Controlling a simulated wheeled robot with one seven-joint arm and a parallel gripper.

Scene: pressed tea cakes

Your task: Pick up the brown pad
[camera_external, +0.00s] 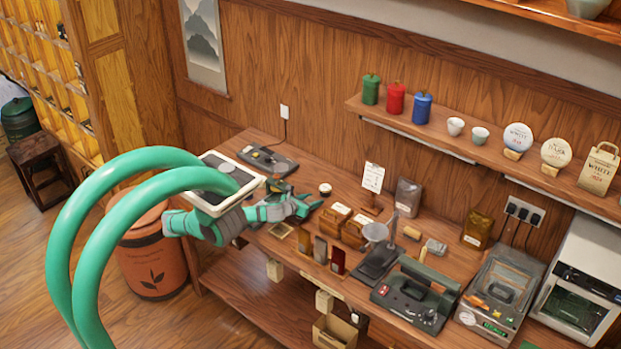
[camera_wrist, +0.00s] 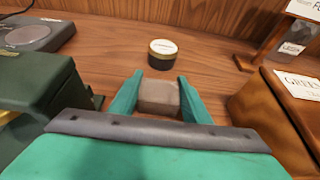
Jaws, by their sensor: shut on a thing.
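The brown pad (camera_wrist: 159,97) is a small grey-brown block with a flat front face. In the wrist view it sits between the two green fingers of my gripper (camera_wrist: 157,100), which touch its left and right sides. My gripper also shows in the outside view (camera_external: 308,204), low over the left part of the wooden table (camera_external: 232,262). In that view the pad is hidden by the fingers or too small to make out. I cannot tell whether the pad rests on the table or is lifted.
A round tin with a white lid (camera_wrist: 163,53) stands just beyond the fingers. A dark green box (camera_wrist: 42,85) is close on the left, and a brown wooden box (camera_wrist: 272,112) is close on the right. A flat scale (camera_wrist: 36,34) lies at the back left.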

